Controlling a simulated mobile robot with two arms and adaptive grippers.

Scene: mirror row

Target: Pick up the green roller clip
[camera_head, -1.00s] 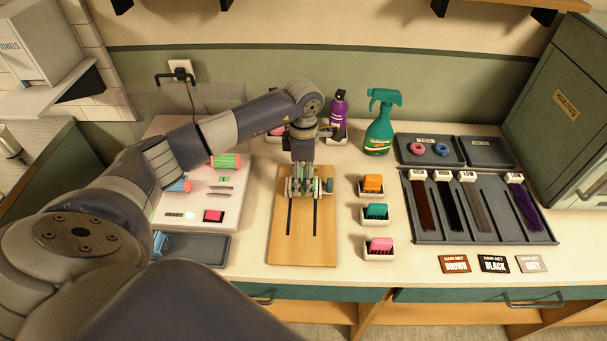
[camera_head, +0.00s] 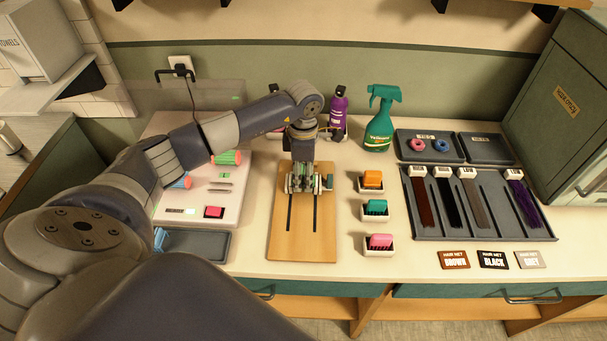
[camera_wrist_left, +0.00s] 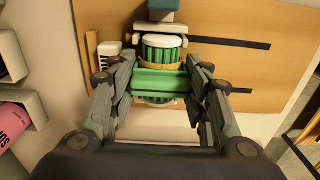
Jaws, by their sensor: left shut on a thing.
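My left gripper (camera_head: 304,186) points down over the wooden board (camera_head: 285,245) in the head view. In the left wrist view its two fingers are shut on the green roller clip (camera_wrist_left: 160,83), a bright green bar-like piece. The clip lies across a ribbed green roller (camera_wrist_left: 160,48) with a pale end and a tan band. Whether the clip touches the roller or is clear of it cannot be told. In the head view the gripper mostly hides both. My right gripper is not in view.
A white station (camera_head: 170,208) with coloured rollers stands left of the board. A spray bottle (camera_head: 379,130) and purple bottle (camera_head: 338,107) stand behind. A grey tray (camera_head: 440,236) holds hair strands at right.

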